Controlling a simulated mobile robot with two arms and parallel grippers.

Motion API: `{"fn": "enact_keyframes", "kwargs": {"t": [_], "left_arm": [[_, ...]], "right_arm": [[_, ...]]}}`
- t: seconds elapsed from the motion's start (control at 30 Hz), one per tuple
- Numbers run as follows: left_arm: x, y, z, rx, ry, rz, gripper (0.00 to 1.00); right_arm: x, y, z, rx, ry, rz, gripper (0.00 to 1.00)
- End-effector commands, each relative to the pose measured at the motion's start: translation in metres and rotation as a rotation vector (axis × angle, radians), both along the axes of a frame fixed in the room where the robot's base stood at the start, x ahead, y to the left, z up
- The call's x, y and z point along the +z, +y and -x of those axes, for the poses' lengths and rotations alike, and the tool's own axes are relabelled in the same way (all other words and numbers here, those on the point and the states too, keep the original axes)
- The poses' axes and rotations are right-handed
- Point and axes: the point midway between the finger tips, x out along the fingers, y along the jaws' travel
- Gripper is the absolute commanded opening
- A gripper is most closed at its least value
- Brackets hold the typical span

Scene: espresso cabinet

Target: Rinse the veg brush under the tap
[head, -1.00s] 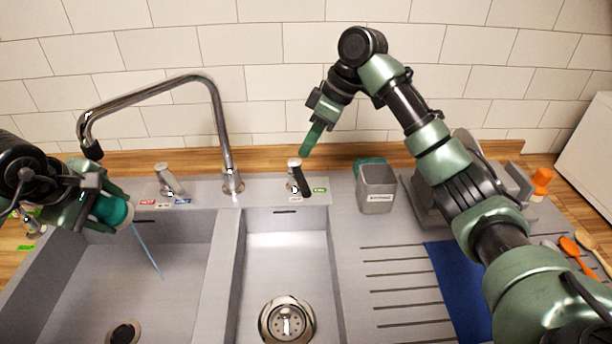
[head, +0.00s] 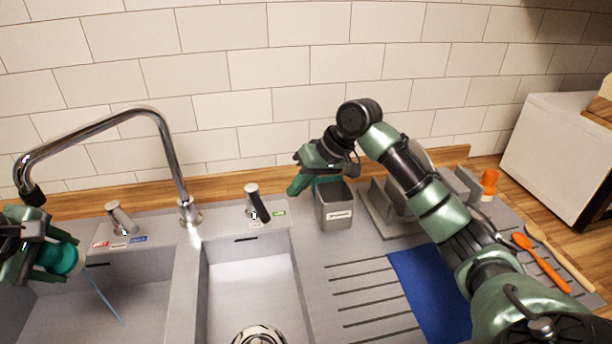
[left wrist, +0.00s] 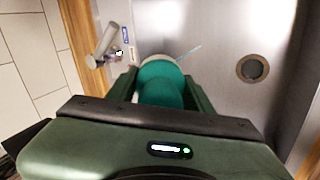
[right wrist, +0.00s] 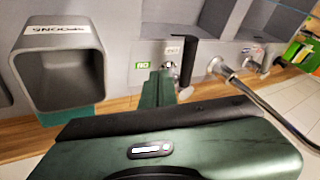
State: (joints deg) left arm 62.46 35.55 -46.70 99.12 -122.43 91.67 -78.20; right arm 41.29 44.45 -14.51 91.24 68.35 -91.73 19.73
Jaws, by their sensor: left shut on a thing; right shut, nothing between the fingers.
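The veg brush (head: 62,258) is a round teal body with a pale rim, held in my left gripper (head: 70,250), which is shut on it. In the left wrist view the brush (left wrist: 161,85) sits between the fingers, above the sink basin. A thin pale-blue streak runs from it down toward the left basin. The tap spout (head: 33,197) ends just above and left of the brush. A metal lever (head: 120,220) stands by red and blue labels. A black-handled lever (head: 257,203) stands by a green label. My right gripper (head: 295,188) is shut and empty, right of that black lever, apart from it.
A grey caddy (head: 335,212) stands close to my right gripper, with a teal thing partly hidden behind it. A grey rack (head: 385,212), blue mat (head: 430,295) and orange spoon (head: 540,262) lie to the right. The tiled wall is behind.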

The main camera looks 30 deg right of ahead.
Motion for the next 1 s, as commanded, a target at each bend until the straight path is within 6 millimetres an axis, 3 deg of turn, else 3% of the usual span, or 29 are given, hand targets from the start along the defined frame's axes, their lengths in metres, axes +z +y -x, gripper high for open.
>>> {"fn": "enact_keyframes", "kwargs": {"t": [0.13, 0.4, 0.83, 1.0], "left_arm": [[0.000, 0.000, 0.000, 0.000, -0.001, 0.001, 0.19], [0.000, 0.000, 0.000, 0.000, -0.001, 0.001, 0.19], [0.000, 0.000, 0.000, 0.000, -0.001, 0.001, 0.19], [0.000, 0.000, 0.000, 0.000, -0.001, 0.001, 0.19]], "right_arm": [[-0.025, 0.014, -0.011, 0.003, 0.001, -0.002, 0.00], [-0.029, 0.045, -0.014, 0.002, -0.001, 0.000, 0.00], [-0.030, 0.049, -0.015, 0.002, -0.001, 0.001, 0.00], [-0.030, 0.067, -0.012, 0.006, -0.001, -0.001, 0.00]]}}
